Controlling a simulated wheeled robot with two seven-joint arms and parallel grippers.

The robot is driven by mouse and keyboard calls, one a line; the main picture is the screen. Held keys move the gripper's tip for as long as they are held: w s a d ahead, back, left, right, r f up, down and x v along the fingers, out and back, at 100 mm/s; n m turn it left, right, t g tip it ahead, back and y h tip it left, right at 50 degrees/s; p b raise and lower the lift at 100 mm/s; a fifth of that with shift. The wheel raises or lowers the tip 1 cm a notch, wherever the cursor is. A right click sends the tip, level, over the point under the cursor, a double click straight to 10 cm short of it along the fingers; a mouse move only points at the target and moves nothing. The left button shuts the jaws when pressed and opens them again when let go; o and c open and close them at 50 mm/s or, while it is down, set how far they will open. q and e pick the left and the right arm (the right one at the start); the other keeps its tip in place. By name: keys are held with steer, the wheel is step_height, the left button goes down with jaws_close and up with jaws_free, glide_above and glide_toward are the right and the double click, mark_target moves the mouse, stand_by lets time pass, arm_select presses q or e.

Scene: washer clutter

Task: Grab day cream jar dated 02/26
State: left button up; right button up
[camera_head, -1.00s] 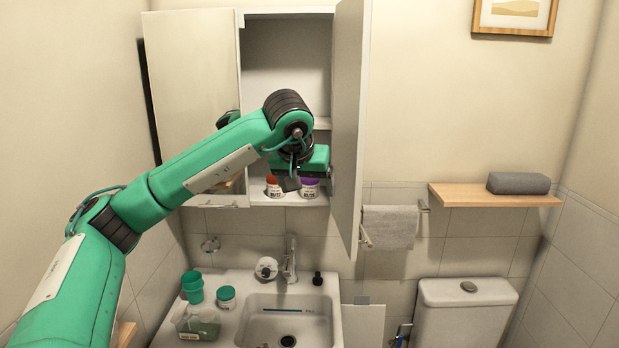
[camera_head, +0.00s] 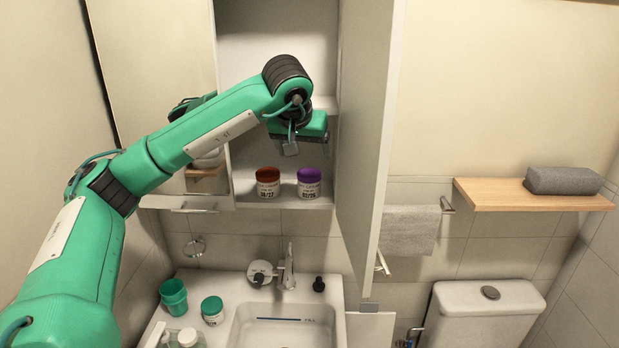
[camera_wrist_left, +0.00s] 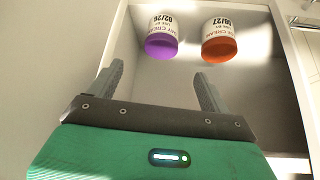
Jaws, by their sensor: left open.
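The day cream jar dated 02/26 (camera_head: 308,184) has a purple lid and white label and stands on the bottom shelf of the open cabinet. In the left wrist view, which shows the scene upside down, its label reads 02/26 (camera_wrist_left: 162,38). Beside it stands a similar jar with an orange-red lid (camera_head: 268,183), dated 08/27 in the wrist view (camera_wrist_left: 220,40). My left gripper (camera_head: 290,147) is open and empty above the jars in the head view. Its two fingers (camera_wrist_left: 158,82) point toward them, apart from both. My right gripper is not in view.
The open cabinet door (camera_head: 365,130) stands just right of the jars. A mirrored panel (camera_head: 150,90) is on the left. Below are a sink (camera_head: 285,325), a faucet (camera_head: 288,268) and green containers (camera_head: 174,297). The cabinet shelf around the two jars is otherwise clear.

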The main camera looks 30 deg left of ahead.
mark_target(309, 173)
arm_select(q)
steer(key=p+x, duration=0.1)
steer(key=x, duration=0.6)
steer(key=shift+w+a+p, duration=0.15)
steer(key=shift+a+p, duration=0.05)
steer(key=shift+p, duration=0.2)
steer(key=shift+f+p, duration=0.15)
steer(key=shift+p, duration=0.35)
steer(key=p+x, duration=0.2)
steer(key=x, duration=0.2)
steer(key=shift+w+a+f, duration=0.1)
steer(key=shift+w+a, duration=0.05)
steer(key=shift+w+f, duration=0.1)
steer(key=shift+f, duration=0.15)
steer(key=shift+c, duration=0.8)
steer(key=c, duration=0.9)
steer(key=shift+c, duration=0.2)
steer(key=shift+r, duration=0.15)
